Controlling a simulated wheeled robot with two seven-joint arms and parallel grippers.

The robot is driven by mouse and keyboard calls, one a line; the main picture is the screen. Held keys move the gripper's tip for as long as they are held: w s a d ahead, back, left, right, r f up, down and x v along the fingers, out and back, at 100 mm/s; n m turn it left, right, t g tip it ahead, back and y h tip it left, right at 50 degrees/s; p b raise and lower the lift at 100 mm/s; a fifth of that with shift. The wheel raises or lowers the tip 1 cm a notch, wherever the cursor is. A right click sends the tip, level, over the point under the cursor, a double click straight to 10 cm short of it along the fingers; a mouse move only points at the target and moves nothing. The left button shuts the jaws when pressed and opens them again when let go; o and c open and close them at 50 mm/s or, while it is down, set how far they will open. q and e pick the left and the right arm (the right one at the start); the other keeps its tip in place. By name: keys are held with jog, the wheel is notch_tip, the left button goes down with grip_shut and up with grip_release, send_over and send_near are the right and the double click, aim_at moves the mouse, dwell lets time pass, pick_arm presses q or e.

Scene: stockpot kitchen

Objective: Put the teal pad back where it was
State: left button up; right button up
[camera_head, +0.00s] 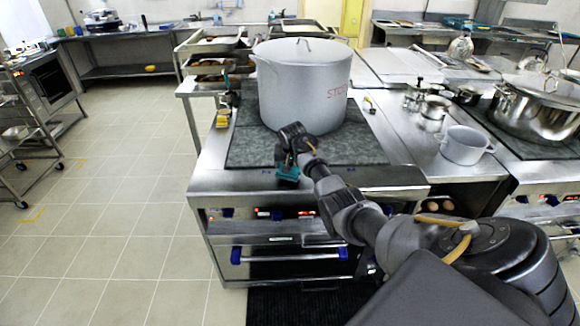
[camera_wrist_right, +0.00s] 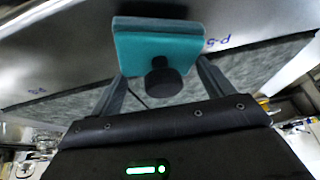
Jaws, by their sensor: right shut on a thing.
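The teal pad (camera_wrist_right: 158,62) is a flat block with a round black knob, held between the fingers of my right gripper (camera_wrist_right: 160,85) in the right wrist view. In the head view the right gripper (camera_head: 287,168) is at the front edge of the stove, in front of the stockpot. The teal pad shows there too (camera_head: 289,173), low at the gripper's tip. I cannot tell whether the pad touches the stove's edge. My left gripper is not in view.
A large grey stockpot (camera_head: 302,92) stands on the dark stove top (camera_head: 250,150) just behind the gripper. A small pot (camera_head: 465,146) stands on the counter to the right. A yellow item (camera_head: 222,118) lies left of the stockpot. Blue-ended oven handles (camera_head: 290,257) are below.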

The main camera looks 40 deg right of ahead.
aim_at(291, 178)
jog(key=shift+f, duration=0.85)
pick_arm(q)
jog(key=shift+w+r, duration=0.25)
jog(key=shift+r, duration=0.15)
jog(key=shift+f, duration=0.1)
pick_arm(e)
jog(key=shift+f, duration=0.1)
jog(key=o, duration=1.2)
jog(key=shift+c, duration=0.2)
jog(key=shift+s+a+r, duration=0.1)
jog(key=shift+r, duration=0.55)
pick_arm(q)
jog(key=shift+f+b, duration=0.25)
jog(key=shift+b, duration=0.05)
pick_arm(e)
jog(key=v, duration=1.1)
